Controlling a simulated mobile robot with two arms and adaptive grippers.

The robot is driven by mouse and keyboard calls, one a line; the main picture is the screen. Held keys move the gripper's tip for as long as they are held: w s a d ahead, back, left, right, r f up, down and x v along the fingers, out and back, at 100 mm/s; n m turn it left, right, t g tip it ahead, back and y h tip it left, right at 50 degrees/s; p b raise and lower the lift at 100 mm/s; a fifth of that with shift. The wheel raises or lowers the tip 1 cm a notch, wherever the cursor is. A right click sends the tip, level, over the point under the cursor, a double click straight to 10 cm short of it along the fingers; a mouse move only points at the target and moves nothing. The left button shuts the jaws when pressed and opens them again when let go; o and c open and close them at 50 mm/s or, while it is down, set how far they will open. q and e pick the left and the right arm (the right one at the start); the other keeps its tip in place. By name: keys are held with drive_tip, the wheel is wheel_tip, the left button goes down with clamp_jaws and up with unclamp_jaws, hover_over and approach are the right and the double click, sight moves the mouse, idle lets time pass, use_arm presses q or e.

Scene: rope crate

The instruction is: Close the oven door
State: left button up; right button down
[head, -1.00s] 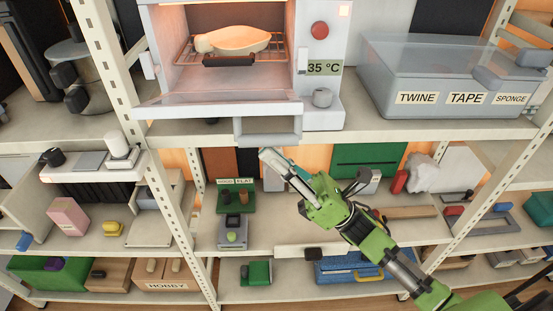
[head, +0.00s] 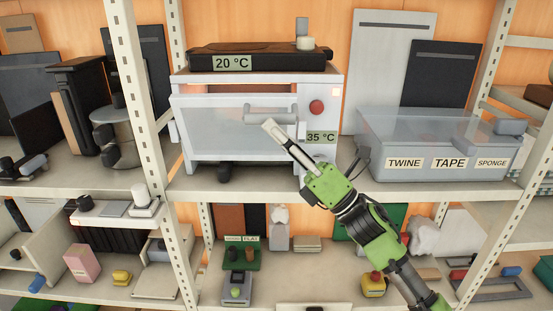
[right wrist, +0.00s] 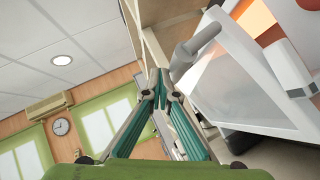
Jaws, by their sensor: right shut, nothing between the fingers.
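The white oven (head: 334,131) stands on the upper shelf. Its glass door (head: 215,125) is swung up to nearly upright; a dark gap shows above its top edge, so it looks ajar. The grey bar handle (head: 262,115) is near the door's top right. My right gripper (head: 268,125) is shut and empty, its tips at the front of the door just below the handle; I cannot tell if they touch. The right wrist view shows the shut fingers (right wrist: 159,75) beside the handle (right wrist: 196,48) and door (right wrist: 230,85). The food inside is hidden. My left gripper is not in view.
A dark appliance (head: 255,57) marked 20 °C sits on top of the oven. A clear-lidded bin (head: 430,150) marked twine, tape and sponge stands to the right. A shelf post (head: 140,90) rises to the left.

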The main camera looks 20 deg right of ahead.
sight(278, 119)
drive_tip(key=shift+w+d+r+p, duration=0.25)
drive_tip(key=shift+w+r+p, duration=0.05)
drive_tip(key=shift+w+r, duration=0.6)
drive_tip(key=shift+w+r+m, duration=0.25)
drive_tip(key=shift+w+m, duration=0.05)
drive_tip(key=shift+w+d+r+m+t+h+p, duration=0.2)
drive_tip(key=shift+w+r+m+t+h+p, duration=0.15)
drive_tip(key=shift+m+h, duration=0.35)
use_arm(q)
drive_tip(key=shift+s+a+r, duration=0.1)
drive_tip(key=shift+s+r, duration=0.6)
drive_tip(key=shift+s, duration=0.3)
use_arm(e)
drive_tip(key=shift+w+d+m+h, duration=0.1)
drive_tip(key=shift+w+m+h, duration=0.2)
drive_tip(key=shift+w+m, duration=0.1)
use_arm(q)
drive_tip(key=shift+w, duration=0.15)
use_arm(e)
drive_tip(key=shift+t, duration=0.25)
